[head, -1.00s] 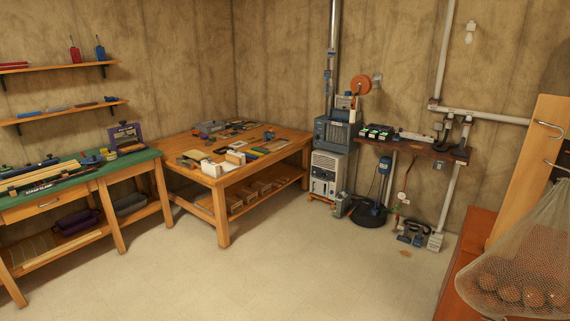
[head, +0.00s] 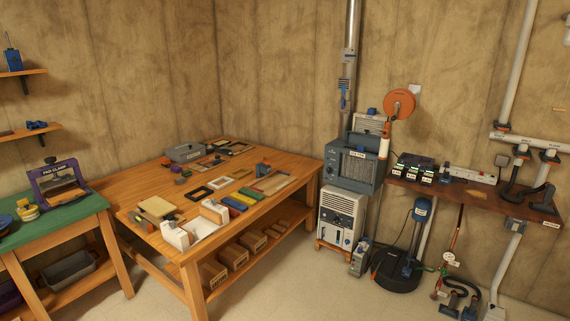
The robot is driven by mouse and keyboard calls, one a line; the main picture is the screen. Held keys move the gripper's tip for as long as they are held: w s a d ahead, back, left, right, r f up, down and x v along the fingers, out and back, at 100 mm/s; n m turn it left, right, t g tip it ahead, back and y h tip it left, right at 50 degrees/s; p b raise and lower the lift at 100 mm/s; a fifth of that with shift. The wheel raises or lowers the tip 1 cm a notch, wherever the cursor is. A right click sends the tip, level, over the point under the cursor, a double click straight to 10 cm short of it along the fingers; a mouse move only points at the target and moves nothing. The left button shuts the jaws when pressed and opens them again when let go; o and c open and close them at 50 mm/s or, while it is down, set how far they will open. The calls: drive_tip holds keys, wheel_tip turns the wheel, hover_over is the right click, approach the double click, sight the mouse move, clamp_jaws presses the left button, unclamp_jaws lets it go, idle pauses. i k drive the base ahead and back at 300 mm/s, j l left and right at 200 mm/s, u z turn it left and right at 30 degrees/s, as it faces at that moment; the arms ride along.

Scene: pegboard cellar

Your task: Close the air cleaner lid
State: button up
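What looks like the air cleaner is a blue-grey box (head: 352,180) with a grille and a small label, in the middle right of the head view. It sits on top of a white cabinet unit (head: 341,214), against the wall. A lighter slatted panel (head: 370,124) stands up behind its top; it looks like a raised lid, but the hinge is too small to make out. My gripper is not in view.
A wooden workbench (head: 158,182) with frames and blocks stands to the left, and a green-topped bench (head: 60,234) farther left. A wall shelf (head: 470,195) with tools is on the right. A black round-based device (head: 396,272) stands on the floor before it. Open floor (head: 290,296) lies in front.

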sight(372, 141)
drive_tip(key=i+z, duration=0.2)
drive_tip(key=i, duration=0.35)
drive_tip(key=i+j+z, duration=0.2)
drive_tip(key=i, duration=0.3)
drive_tip(key=i+j+z, duration=0.25)
drive_tip(key=i, duration=0.25)
drive_tip(key=i+j+z, duration=0.2)
drive_tip(key=i+j, duration=0.15)
drive_tip(key=i, duration=0.15)
drive_tip(key=i+j, duration=0.15)
drive_tip(key=i, duration=0.35)
drive_tip(key=i+j, duration=0.2)
drive_tip(key=i, duration=0.25)
drive_tip(key=i+j, duration=0.15)
drive_tip(key=i, duration=0.35)
drive_tip(key=i+j, duration=0.2)
drive_tip(key=i, duration=0.3)
drive_tip(key=i+j, duration=0.15)
drive_tip(key=i, duration=0.35)
